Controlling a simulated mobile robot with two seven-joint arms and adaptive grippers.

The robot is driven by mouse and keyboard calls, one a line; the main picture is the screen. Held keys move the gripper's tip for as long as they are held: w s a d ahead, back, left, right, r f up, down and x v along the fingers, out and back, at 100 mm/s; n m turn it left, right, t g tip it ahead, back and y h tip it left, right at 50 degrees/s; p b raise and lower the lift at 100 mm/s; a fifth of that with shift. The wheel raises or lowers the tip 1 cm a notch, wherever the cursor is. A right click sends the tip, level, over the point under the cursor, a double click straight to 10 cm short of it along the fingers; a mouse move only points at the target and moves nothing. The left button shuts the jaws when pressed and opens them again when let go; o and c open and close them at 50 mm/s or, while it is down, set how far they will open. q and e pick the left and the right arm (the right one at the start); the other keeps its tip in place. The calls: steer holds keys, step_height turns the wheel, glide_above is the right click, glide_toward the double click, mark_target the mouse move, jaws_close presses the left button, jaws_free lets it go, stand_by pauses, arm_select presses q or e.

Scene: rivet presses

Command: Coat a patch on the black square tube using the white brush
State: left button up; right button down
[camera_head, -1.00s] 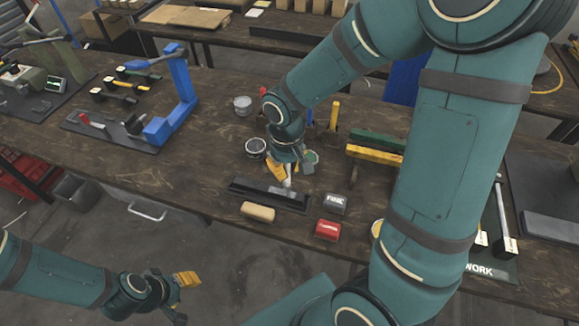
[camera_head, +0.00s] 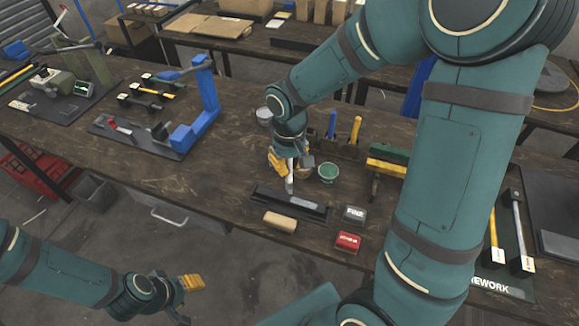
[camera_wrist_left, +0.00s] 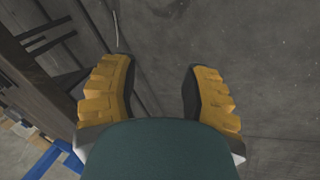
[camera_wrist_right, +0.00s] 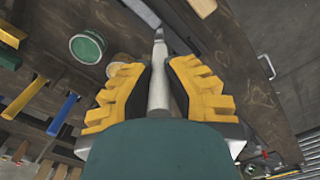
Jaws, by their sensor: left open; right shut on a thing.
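The black square tube (camera_head: 318,211) lies on the wooden bench near its front edge; it also shows in the right wrist view (camera_wrist_right: 186,28). My right gripper (camera_head: 289,166) is shut on the white brush (camera_head: 290,184), held handle up, bristle end down at the tube's far side. In the right wrist view the brush (camera_wrist_right: 159,85) runs between the fingers, its tip close to the tube; contact is unclear. A light grey strip (camera_wrist_right: 142,12) shows along the tube there. My left gripper (camera_wrist_left: 158,95) is open and empty, off the bench front.
A blue press (camera_head: 200,110) stands to the left.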

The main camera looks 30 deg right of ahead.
steer(key=shift+w+a+r+p, duration=0.1)
steer(key=shift+w+r+p, duration=0.15)
steer(key=shift+r+p, duration=0.5)
steer(key=shift+s+r+p, duration=0.1)
steer(key=shift+r+p, duration=0.8)
steer(key=shift+r, duration=0.6)
